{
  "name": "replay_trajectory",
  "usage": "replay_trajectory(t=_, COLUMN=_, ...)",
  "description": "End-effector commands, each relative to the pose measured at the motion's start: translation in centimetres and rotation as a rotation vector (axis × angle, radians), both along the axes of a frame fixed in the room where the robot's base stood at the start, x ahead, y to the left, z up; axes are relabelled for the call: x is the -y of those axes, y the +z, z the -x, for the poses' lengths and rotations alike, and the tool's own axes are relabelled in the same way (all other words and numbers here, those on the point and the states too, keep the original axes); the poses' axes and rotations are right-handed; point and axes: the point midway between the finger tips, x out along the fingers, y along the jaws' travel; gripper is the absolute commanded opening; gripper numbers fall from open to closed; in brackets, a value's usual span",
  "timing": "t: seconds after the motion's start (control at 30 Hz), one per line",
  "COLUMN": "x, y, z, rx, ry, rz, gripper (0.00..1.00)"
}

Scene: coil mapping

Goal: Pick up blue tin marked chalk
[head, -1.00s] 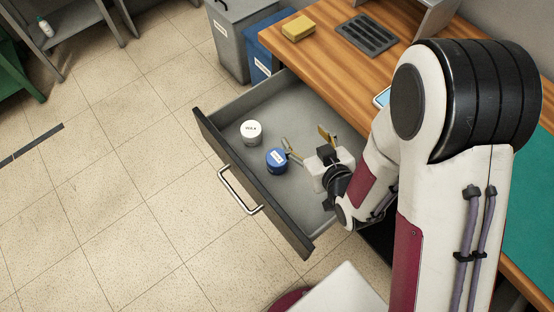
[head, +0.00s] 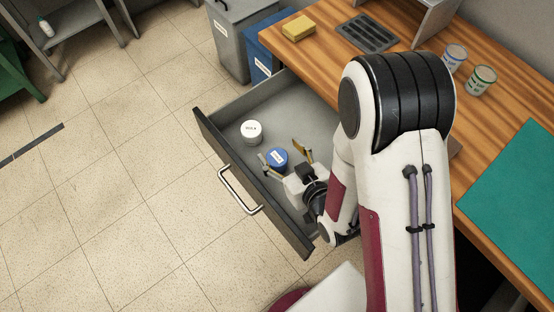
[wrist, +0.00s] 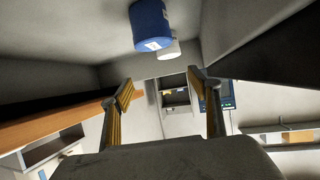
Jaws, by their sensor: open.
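The blue tin (head: 276,158) stands in the open drawer and has a pale label, too small to read for certain. My gripper (head: 281,151) is open and empty over the drawer. In the head view its two yellow-padded fingers show on either side of the tin. In the wrist view the tin (wrist: 151,26) lies at the top edge, outside the space between the fingertips (wrist: 160,87), so the tin and fingers look apart. The drawer (head: 233,105) is grey inside with a dark front.
A white tin (head: 251,132) stands in the drawer, left of and close to the blue one; it also shows in the wrist view (wrist: 171,50). The drawer front with its handle (head: 240,190) rises nearby. The wooden desk (head: 330,75) holds a yellow sponge (head: 298,28) and two cups.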

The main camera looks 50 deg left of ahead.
Motion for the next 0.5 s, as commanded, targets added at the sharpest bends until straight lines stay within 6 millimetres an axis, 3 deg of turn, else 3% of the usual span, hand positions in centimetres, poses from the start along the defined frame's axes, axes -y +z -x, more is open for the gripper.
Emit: replay_trajectory(t=0.5, x=0.0, y=-3.2, z=0.0, rx=-0.001, ry=0.000, rz=0.000, gripper=0.62)
